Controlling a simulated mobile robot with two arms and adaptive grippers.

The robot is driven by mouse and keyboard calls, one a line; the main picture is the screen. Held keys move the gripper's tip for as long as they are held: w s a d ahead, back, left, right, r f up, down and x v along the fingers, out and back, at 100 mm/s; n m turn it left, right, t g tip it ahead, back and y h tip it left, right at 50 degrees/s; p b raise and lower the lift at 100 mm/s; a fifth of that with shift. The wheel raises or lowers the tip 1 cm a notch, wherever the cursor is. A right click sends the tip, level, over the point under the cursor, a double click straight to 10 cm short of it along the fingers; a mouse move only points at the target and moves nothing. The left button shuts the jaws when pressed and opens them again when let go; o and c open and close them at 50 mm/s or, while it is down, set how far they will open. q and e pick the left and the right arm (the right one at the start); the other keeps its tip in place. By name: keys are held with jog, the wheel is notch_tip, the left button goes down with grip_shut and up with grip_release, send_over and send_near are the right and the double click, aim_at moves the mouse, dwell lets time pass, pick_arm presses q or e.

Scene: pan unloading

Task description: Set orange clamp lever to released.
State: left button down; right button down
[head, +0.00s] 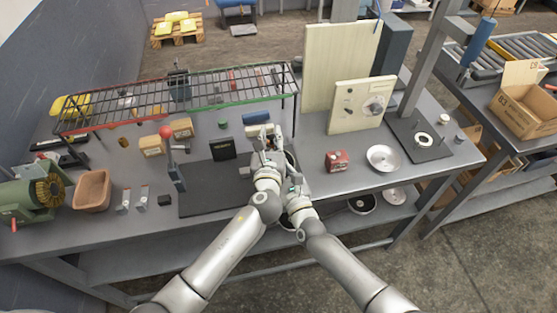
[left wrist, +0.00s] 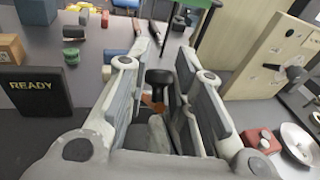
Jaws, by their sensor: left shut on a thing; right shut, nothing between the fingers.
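My left gripper (head: 266,140) is over the bench beside a dark round vessel (head: 290,160), which my arms largely hide. In the left wrist view its fingers (left wrist: 163,75) close around a dark handle-like part (left wrist: 160,79). A small orange piece (left wrist: 153,104), perhaps the clamp lever, shows low between the fingers. Its setting is hidden, and I cannot tell whether it joins the dark part. My right gripper (head: 294,187) is shut and empty, just below and right of the left one, close to it.
A wire rack (head: 180,95) stands behind on the left. A black READY sign (left wrist: 36,92) stands left of the left gripper. A beige panel with a dial (head: 350,115), a red box (head: 337,160) and a metal dish (head: 383,157) stand to the right. The bench front-left holds a tan bin (head: 92,190).

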pick_arm(q)
jog(key=c, duration=1.6)
grip_release()
jog(key=shift+s+d, duration=0.1)
jog(key=shift+d, duration=0.05)
pick_arm(e)
jog(key=shift+w+a+r, duration=0.1)
jog(key=shift+w+r, duration=0.1)
jog(key=shift+r, duration=0.4)
pick_arm(q)
jog(key=o, duration=0.3)
jog(key=shift+s+f, duration=0.1)
pick_arm(e)
jog(key=shift+a, duration=0.15)
pick_arm(q)
jog(key=shift+o, duration=0.2)
pick_arm(e)
jog(key=shift+s, duration=0.1)
pick_arm(q)
jog(key=shift+f, duration=0.1)
jog(key=shift+s, duration=0.1)
